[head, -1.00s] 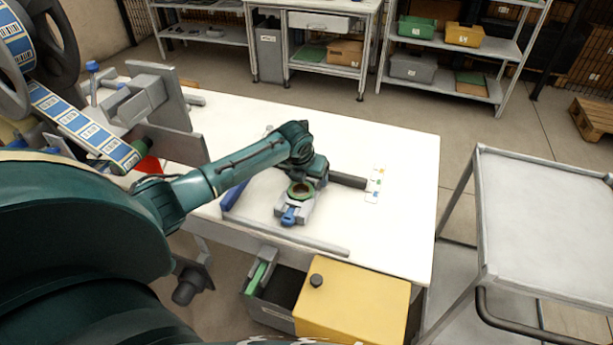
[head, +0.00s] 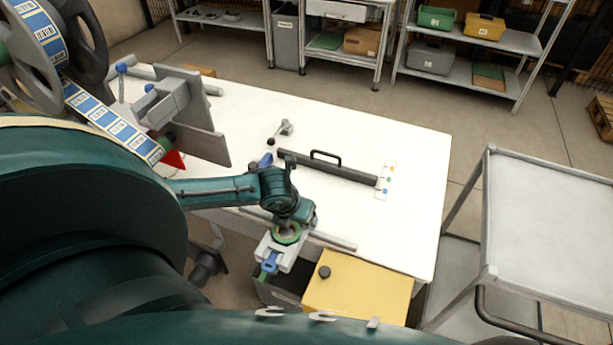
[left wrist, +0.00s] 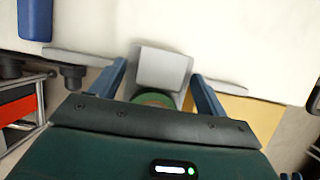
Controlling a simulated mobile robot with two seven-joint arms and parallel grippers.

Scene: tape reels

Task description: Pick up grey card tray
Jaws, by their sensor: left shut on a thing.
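My left gripper (head: 271,258) hangs past the table's near edge, above the open grey bin. It also shows in the left wrist view (left wrist: 165,88). The arm and gripper hide part of the tray. My right gripper is not in view.
The white table (head: 330,120) carries a dark bar with a handle (head: 340,170) and a white card strip (head: 384,180). A yellow box (head: 357,288) stands beside the grey bin (head: 275,296) below its near edge. A grey cart (head: 550,220) stands at the right.

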